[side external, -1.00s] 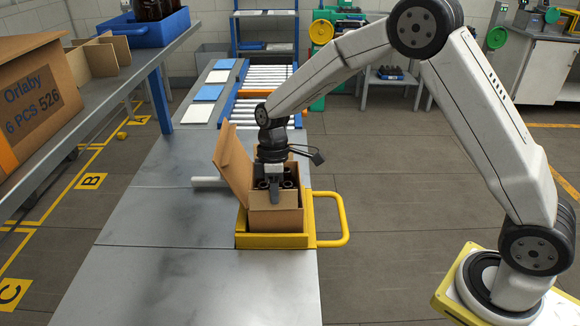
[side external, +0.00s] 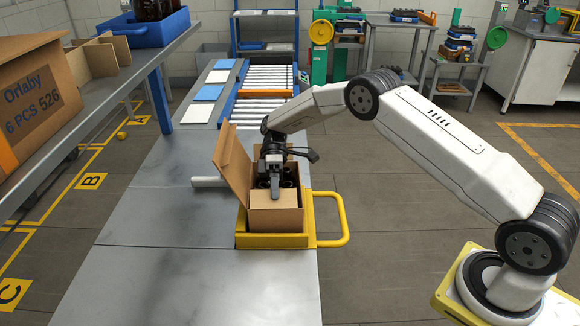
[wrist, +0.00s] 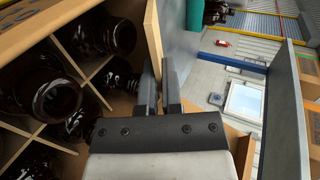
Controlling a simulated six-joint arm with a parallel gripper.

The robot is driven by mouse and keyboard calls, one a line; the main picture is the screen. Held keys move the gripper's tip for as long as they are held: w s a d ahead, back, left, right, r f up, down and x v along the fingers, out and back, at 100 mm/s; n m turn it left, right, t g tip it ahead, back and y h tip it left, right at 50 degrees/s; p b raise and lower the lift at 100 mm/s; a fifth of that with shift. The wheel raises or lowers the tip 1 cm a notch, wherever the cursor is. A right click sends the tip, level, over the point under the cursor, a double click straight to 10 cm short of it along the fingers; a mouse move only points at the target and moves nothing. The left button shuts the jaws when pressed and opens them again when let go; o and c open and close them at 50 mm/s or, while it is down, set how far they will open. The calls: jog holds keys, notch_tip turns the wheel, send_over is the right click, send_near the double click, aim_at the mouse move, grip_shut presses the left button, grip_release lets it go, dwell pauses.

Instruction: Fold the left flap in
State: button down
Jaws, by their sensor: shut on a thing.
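An open cardboard box (side external: 280,219) stands in a yellow tray (side external: 262,241) on the metal table. Dark amber bottles (wrist: 55,103) stand in its divider cells. The left flap (wrist: 153,40), which I take to be the one on the box's near side, shows edge-on in the wrist view between my fingers. It stands roughly upright. My gripper (side external: 275,190) is tilted over the near part of the box and shut on this flap. It also shows in the wrist view (wrist: 160,95). The fingers hide part of the flap.
A large box flap (side external: 232,165) stands raised at the picture's left of the box. A yellow handle (side external: 333,220) sticks out right of the tray. A shelf (side external: 90,112) holds an Orlaby box (side external: 35,95). The table front is clear.

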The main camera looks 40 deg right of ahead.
jog(key=shift+d+f+g+y, duration=0.1)
jog(key=shift+f+g+y, duration=0.1)
jog(key=shift+g+y, duration=0.2)
jog(key=c, duration=0.8)
grip_release()
jog(key=shift+r, duration=0.1)
